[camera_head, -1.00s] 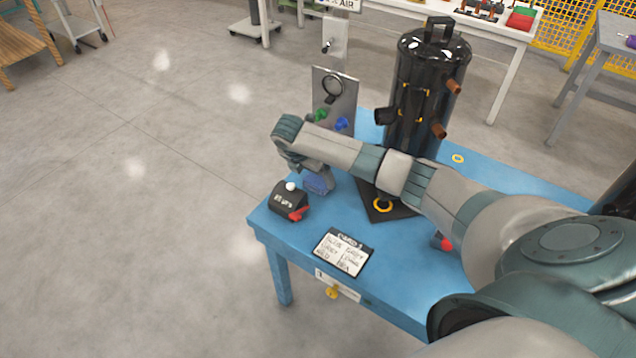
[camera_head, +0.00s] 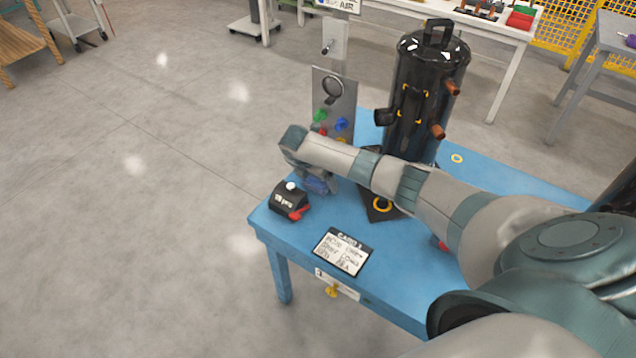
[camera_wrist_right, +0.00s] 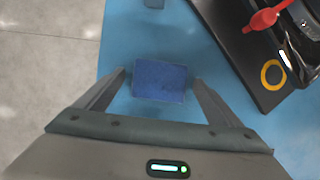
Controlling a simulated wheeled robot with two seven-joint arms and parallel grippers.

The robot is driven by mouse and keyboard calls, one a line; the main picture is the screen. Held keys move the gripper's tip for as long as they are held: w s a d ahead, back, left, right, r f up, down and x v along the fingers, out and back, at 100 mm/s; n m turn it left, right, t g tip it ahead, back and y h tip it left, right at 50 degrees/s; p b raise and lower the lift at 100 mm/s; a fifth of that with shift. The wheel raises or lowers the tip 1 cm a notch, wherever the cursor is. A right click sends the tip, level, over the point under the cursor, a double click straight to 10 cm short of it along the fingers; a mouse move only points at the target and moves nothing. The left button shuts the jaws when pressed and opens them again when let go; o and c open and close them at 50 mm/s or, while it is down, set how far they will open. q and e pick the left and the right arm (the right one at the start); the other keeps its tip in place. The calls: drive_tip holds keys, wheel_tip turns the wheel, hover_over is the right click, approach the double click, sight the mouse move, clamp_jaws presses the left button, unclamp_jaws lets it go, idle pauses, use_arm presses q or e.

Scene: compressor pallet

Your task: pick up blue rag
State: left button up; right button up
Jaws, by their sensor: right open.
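The blue rag (camera_wrist_right: 160,81) is a flat, dark blue rectangle lying on the light blue table (camera_wrist_right: 138,30) in the right wrist view. My right gripper (camera_wrist_right: 160,82) is open, with one finger on each side of the rag and no grip on it. In the head view, the rag (camera_head: 318,186) shows only partly beneath my right wrist. My right gripper (camera_head: 322,184) points down over the table there, its fingers mostly hidden by my arm. My left gripper is not in view.
A black box with a red lever (camera_head: 289,201) stands close to the left of the gripper. A black compressor tank (camera_head: 422,95) and an upright panel of colored knobs (camera_head: 335,105) stand behind. A card (camera_head: 343,251) lies at the front. Open floor lies left.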

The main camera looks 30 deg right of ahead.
sight(317, 180)
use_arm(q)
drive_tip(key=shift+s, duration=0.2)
use_arm(e)
drive_tip(key=c, duration=1.2)
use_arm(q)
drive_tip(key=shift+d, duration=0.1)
use_arm(e)
drive_tip(key=shift+r, duration=0.15)
wheel_tip(317, 180, up, 5)
drive_tip(key=shift+r+b, duration=0.1)
drive_tip(key=shift+b, duration=0.4)
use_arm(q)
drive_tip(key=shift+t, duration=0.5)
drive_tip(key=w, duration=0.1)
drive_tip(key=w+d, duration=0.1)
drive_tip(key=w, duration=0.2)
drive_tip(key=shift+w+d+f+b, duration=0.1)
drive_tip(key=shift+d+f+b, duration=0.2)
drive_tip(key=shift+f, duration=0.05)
use_arm(e)
wheel_tip(317, 180, up, 5)
drive_tip(key=shift+f, duration=0.2)
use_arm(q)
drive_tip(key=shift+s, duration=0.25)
